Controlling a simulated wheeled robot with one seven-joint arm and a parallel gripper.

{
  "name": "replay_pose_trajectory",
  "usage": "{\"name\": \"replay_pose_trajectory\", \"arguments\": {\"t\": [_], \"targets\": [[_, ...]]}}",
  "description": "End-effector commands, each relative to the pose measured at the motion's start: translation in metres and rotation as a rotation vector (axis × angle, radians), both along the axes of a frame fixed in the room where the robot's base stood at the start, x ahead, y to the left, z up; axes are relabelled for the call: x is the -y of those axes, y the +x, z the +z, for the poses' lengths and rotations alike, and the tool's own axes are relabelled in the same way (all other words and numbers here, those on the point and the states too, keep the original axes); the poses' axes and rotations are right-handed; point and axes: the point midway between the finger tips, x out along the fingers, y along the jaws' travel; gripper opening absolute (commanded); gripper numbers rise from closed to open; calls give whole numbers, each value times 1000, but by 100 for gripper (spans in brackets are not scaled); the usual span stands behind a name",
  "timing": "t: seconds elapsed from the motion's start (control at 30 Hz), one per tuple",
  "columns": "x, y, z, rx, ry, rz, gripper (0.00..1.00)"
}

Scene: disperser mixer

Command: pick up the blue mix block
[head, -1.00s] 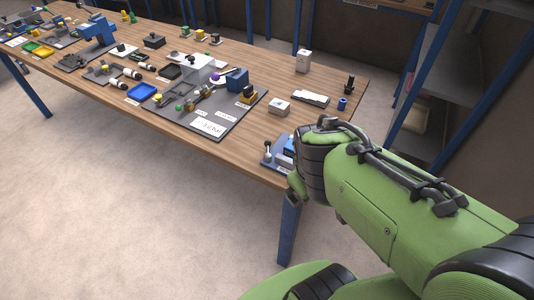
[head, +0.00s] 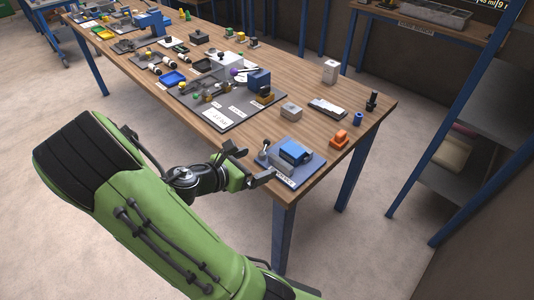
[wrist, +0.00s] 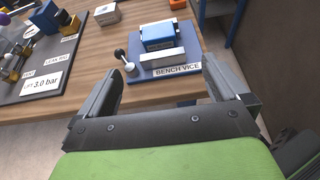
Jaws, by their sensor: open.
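No blue piece is readably marked as the mix block. A blue block (head: 259,78) stands at the right of the grey equipment board (head: 222,117); it shows at the upper left in the wrist view (wrist: 46,15). A small blue cylinder (head: 357,119) stands near the table's right end. The bench vice (head: 295,152), with blue and grey parts, sits on a blue-grey plate at the near corner; it also shows in the wrist view (wrist: 158,38). My gripper (head: 251,165) is open and empty near the plate's left edge. In the wrist view its fingers (wrist: 160,75) point towards the vice.
A blue rack (head: 470,110) stands beyond the table.

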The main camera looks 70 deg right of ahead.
Motion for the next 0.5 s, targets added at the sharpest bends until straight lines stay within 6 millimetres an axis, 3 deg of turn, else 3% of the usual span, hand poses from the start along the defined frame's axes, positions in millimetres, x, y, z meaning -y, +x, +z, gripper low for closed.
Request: {"name": "replay_pose_trajectory", "arguments": {"t": [0.17, 0.5], "targets": [[17, -9, -8, -22, -6, -1, 100], [84, -37, -39, -18, -5, -1, 100]]}}
